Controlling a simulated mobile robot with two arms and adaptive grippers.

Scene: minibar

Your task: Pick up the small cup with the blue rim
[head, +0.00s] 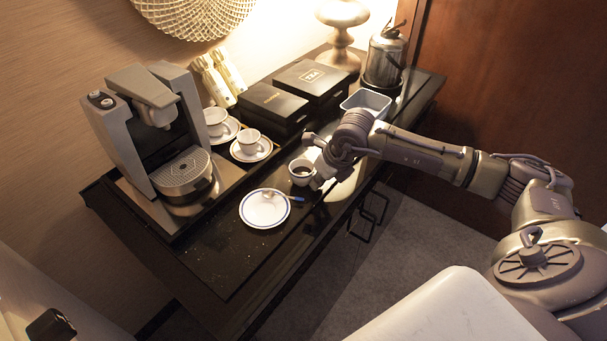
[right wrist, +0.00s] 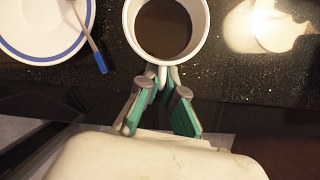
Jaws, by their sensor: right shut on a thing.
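A small white cup (head: 301,172) with dark coffee (right wrist: 164,25) in it is at the front of the black counter, upright. I cannot make out a blue rim on it clearly. My right gripper (right wrist: 163,85) is shut on the cup's handle (right wrist: 163,72), with one green-padded finger on each side. In the head view the right gripper (head: 320,170) reaches the cup from the right. I cannot tell whether the cup touches the counter. My left gripper is not in view.
A blue-rimmed saucer (head: 253,214) with a spoon (head: 279,195) lies just left of the cup. Two more cups on saucers (head: 249,141) (head: 216,119) stand behind it, beside a coffee machine (head: 150,115). Black boxes (head: 268,101), a metal container (head: 366,99) and a kettle (head: 384,58) are farther back.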

